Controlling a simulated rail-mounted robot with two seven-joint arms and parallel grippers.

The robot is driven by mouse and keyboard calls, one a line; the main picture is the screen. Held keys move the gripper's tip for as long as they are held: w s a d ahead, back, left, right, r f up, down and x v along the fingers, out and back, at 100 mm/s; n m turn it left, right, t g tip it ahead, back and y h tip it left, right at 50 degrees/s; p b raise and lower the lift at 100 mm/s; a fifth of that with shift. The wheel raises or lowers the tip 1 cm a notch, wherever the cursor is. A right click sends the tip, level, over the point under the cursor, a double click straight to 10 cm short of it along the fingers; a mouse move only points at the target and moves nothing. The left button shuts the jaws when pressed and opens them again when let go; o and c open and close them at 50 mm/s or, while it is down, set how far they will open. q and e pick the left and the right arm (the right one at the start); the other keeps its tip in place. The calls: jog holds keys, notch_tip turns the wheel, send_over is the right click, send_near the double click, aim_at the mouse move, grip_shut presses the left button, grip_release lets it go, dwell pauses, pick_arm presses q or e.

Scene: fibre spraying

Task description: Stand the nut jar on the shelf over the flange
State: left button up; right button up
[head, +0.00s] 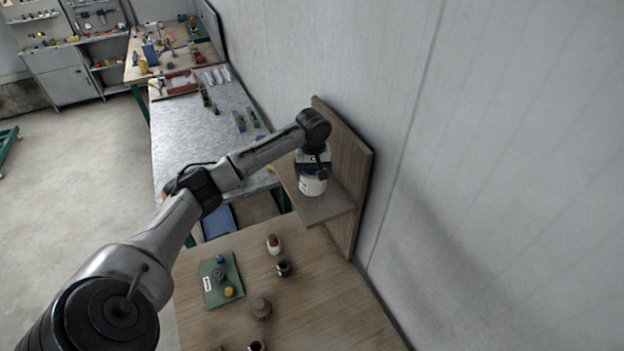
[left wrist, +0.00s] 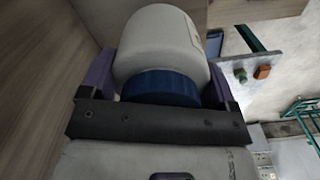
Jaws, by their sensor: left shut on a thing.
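The nut jar (head: 312,187) is white with a blue lid, and it appears upright at the small wooden shelf (head: 328,212) on the upright board. My left gripper (head: 313,166) reaches it from above and is shut on it. In the left wrist view the jar (left wrist: 162,42) sits between the purple fingers of my gripper (left wrist: 160,88), its blue lid nearest the palm. I cannot tell whether the jar's base touches the shelf. I cannot pick out the flange for certain among the small parts below. My right gripper is not in view.
The wooden table (head: 330,310) below carries a green tray (head: 220,280) with small parts, a red-and-white bottle (head: 273,244), a dark cup (head: 284,268) and a brown round part (head: 261,307). The shelf's front is bare. The backboard (head: 345,165) stands close behind the jar.

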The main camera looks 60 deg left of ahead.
pick_arm(q)
jog(key=shift+s+a+f+p, duration=0.1)
jog(key=shift+f+p, duration=0.6)
jog(key=shift+f, duration=1.35)
jog(key=shift+f, duration=0.1)
jog(key=o, duration=0.9)
jog(key=shift+f, duration=0.1)
jog(key=shift+c, duration=0.2)
notch_tip(320, 180, up, 11)
jog(key=b, duration=0.3)
jog(key=shift+r, duration=0.7)
